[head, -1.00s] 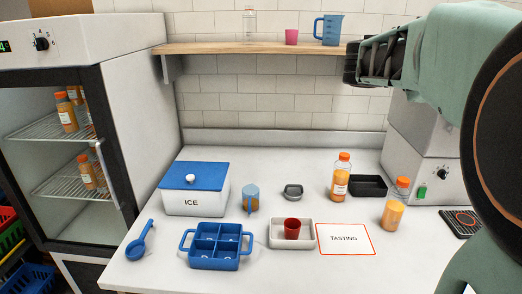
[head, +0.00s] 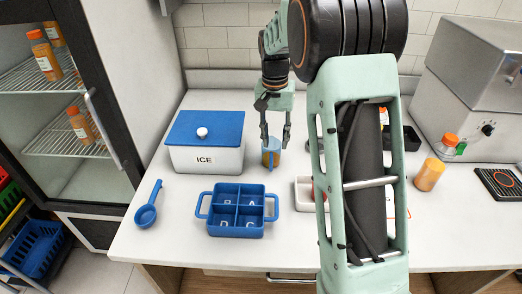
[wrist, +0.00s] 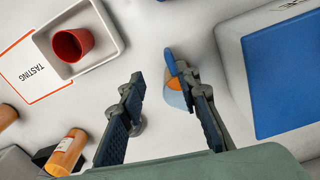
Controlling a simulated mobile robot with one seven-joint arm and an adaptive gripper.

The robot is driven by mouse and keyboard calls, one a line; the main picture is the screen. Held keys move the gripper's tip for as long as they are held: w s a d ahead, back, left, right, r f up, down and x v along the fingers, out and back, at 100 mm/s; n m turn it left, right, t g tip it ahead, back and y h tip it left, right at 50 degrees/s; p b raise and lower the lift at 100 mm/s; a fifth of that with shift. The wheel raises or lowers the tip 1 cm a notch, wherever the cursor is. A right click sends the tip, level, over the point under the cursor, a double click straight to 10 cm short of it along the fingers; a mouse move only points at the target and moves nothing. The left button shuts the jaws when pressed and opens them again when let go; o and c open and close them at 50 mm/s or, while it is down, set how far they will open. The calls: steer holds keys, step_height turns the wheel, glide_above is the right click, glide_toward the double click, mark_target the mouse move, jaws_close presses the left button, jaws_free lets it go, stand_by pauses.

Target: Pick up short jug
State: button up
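The short jug (head: 271,157) is a small clear blue jug with orange contents and a blue handle. It stands upright on the counter, right of the ice box. My gripper (head: 276,138) points down with its fingers apart, above or beside the jug; the exact height is hard to tell. In the wrist view, the jug (wrist: 178,97) is partly hidden behind the right finger, with its handle showing past the fingertip. My gripper (wrist: 164,95) is open and empty there, and the jug is not centred between the fingers.
The ice box (head: 205,148) with a blue lid stands left of the jug. A blue divided tray (head: 238,230) and blue scoop (head: 145,215) lie in front. A white tray (wrist: 118,25) holds a red cup (wrist: 72,44). An orange bottle (head: 430,172) stands right.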

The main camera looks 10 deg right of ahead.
mark_target(271, 160)
steer(key=shift+m, duration=0.3)
steer(key=f, duration=0.1)
steer(key=a+f, duration=0.1)
steer(key=f, duration=0.3)
steer(key=shift+w+a+f, duration=0.15)
steer(key=shift+w+a, duration=0.05)
steer(key=shift+a, duration=0.05)
steer(key=shift+d+f, duration=0.2)
steer(key=shift+f, duration=2.8)
steer(key=shift+c, duration=0.5)
jaws_close()
